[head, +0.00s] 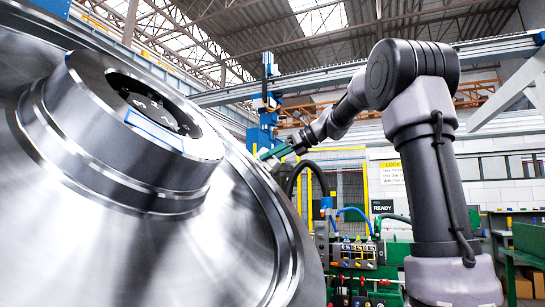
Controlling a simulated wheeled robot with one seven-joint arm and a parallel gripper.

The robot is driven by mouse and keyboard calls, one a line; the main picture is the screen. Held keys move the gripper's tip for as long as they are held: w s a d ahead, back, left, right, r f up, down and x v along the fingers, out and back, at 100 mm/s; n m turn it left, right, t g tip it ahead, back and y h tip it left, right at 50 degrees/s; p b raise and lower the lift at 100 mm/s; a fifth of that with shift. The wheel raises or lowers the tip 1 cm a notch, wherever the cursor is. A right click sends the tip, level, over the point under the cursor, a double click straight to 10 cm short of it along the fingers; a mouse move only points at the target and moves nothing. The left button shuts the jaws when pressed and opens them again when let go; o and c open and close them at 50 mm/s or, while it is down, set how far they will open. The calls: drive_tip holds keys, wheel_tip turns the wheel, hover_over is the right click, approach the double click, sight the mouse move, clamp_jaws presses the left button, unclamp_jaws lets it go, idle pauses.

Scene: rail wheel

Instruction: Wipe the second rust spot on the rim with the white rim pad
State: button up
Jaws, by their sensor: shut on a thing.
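The large shiny steel wheel (236,225) fills the left of the head view, with its raised hub (95,155) facing me. My arm reaches in from the right, and my gripper (283,150) is at the wheel's upper right edge. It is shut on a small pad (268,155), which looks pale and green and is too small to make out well. The pad is close to the rim; I cannot tell whether it touches. No rust spot is visible on the part of the wheel that shows. The far side of the rim is hidden.
A control panel (357,254) with cables and coloured knobs stands behind, right of the wheel. A READY sign (382,206) is above it. A blue column (268,95) rises behind my gripper. A green bench (528,240) is at far right.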

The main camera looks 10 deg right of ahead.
sight(262, 151)
drive_tip(key=shift+w+a+f, duration=0.3)
drive_tip(key=shift+a+f, duration=0.1)
drive_tip(key=shift+f, duration=0.1)
drive_tip(key=shift+w+a+r, duration=0.4)
drive_tip(key=shift+a+r, duration=0.15)
drive_tip(key=shift+r, duration=0.2)
drive_tip(key=shift+w+a+r, duration=0.35)
drive_tip(key=shift+a+r, duration=0.2)
drive_tip(key=shift+r, duration=0.2)
drive_tip(key=shift+w+a+r, duration=0.75)
drive_tip(key=shift+a+r, duration=0.25)
drive_tip(key=shift+r, duration=0.1)
drive_tip(key=shift+s+d+f, duration=0.5)
drive_tip(key=shift+d+f, duration=0.2)
drive_tip(key=shift+f, duration=0.2)
drive_tip(key=shift+s+d+f, duration=0.5)
drive_tip(key=shift+d+f, duration=0.2)
drive_tip(key=shift+f, duration=0.2)
drive_tip(key=shift+s+d+f, duration=0.5)
drive_tip(key=shift+d+f, duration=0.2)
drive_tip(key=shift+f, duration=0.2)
drive_tip(key=s+d+r, duration=0.2)
drive_tip(key=d+r, duration=0.1)
drive_tip(key=r, duration=0.1)
drive_tip(key=shift+s+d+r, duration=0.2)
drive_tip(key=shift+s+r, duration=0.05)
